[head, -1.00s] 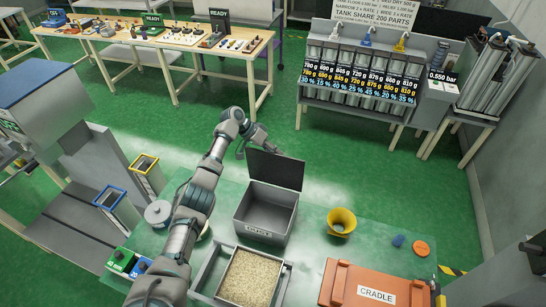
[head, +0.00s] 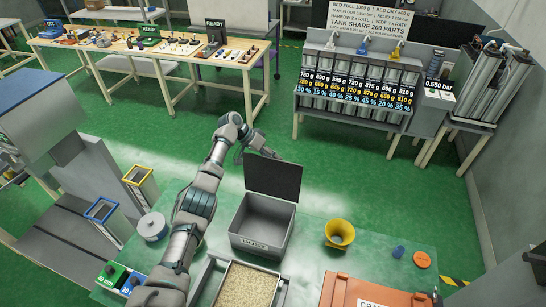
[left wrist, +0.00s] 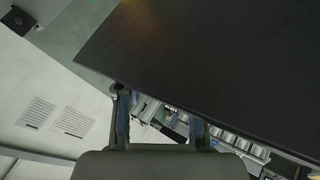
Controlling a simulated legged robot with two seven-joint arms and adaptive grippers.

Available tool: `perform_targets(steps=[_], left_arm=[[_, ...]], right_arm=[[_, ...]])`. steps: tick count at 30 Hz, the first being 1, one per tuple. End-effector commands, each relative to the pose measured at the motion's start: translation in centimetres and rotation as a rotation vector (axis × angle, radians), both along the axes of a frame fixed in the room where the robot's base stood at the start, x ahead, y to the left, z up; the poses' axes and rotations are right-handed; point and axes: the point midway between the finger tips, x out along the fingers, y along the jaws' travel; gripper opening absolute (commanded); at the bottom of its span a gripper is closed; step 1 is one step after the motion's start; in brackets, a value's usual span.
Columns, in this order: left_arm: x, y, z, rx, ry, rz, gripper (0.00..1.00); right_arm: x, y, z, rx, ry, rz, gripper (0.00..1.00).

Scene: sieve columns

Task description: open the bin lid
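The grey bin marked DUST (head: 262,225) stands on the green table with its open top toward me. Its dark lid (head: 273,179) stands raised at the far edge, and the inside of the bin shows. My left gripper (head: 268,155) is at the lid's far upper-left edge, partly hidden behind it. In the left wrist view, the gripper's two fingers (left wrist: 158,112) are apart with nothing between them. The dark lid panel (left wrist: 220,60) fills the upper right there, close to the fingers; I cannot tell whether they touch it. My right gripper is not in view.
A tray of tan grains (head: 246,287) is in front of the bin. A yellow funnel (head: 339,233) stands to its right, with an orange cradle box (head: 362,290) nearer. A round grey container (head: 152,227) is left of my arm. Green floor is clear behind the lid.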

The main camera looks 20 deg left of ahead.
Motion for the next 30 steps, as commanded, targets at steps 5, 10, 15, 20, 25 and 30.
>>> perform_targets(steps=[5, 10, 15, 20, 25, 30], left_arm=[[-0.2, 0.0, -0.6, 0.004, 0.011, -0.002, 0.51], [-0.2, 0.0, -0.3, 0.002, 0.007, -0.001, 0.51], [-0.3, 0.0, -0.1, 0.001, 0.005, -0.002, 0.51], [-0.2, 0.1, 0.1, 0.000, 0.004, -0.002, 0.51], [-0.5, 1.3, 1.5, -0.001, 0.002, 0.000, 0.51], [-1.4, 3.8, 4.4, 0.000, 0.000, 0.000, 0.51]], right_arm=[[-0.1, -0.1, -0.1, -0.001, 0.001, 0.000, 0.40], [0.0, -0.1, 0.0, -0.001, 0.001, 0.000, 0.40], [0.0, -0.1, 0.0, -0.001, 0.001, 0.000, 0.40], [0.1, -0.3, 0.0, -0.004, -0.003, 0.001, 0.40], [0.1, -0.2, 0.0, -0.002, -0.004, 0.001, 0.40], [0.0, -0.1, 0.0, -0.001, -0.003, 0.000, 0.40]])
